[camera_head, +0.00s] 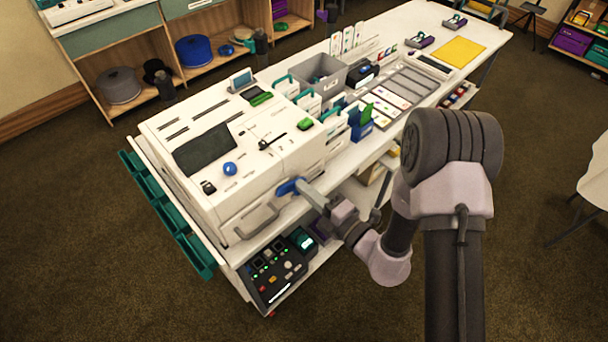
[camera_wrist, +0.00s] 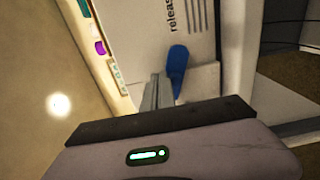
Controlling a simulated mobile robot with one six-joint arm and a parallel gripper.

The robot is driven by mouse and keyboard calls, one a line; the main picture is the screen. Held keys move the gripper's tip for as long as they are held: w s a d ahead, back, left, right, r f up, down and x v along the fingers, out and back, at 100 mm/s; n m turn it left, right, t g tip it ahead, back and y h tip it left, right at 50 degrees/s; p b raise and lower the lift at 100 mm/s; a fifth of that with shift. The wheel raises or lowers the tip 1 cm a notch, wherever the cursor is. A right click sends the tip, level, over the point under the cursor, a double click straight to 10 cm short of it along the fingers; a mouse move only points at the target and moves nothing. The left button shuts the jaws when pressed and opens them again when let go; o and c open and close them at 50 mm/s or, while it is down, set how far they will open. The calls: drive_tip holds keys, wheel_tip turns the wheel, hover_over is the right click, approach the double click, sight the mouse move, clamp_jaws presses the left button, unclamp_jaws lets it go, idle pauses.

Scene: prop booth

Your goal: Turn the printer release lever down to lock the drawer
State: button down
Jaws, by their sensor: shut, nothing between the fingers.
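The white printer (camera_head: 225,145) stands on the cart. Its blue release lever (camera_head: 286,188) is on the front face, right of the grey drawer handle (camera_head: 256,222). In the wrist view the lever (camera_wrist: 177,65) lies beside printed lettering that reads "release", its long side roughly along the text. The drawer front looks about flush with the face, but I cannot tell if it is fully closed. My gripper (camera_head: 306,191) is at the lever, its fingers shut and empty. In the wrist view the fingertips (camera_wrist: 155,82) are just left of the lever; I cannot tell whether they touch.
A black control box (camera_head: 278,272) sits on the cart's lower shelf, below my gripper. Teal trays (camera_head: 165,210) hang along the cart's left side. Card holders, a grey bin (camera_head: 320,76) and other items crowd the top right of the printer. Open carpet lies in front.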

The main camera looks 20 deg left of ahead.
drive_tip(key=shift+s+a+f, duration=0.15)
drive_tip(key=shift+s+f, duration=0.15)
drive_tip(key=b+v, duration=0.1)
drive_tip(key=v, duration=0.6)
drive_tip(key=shift+b, duration=0.35)
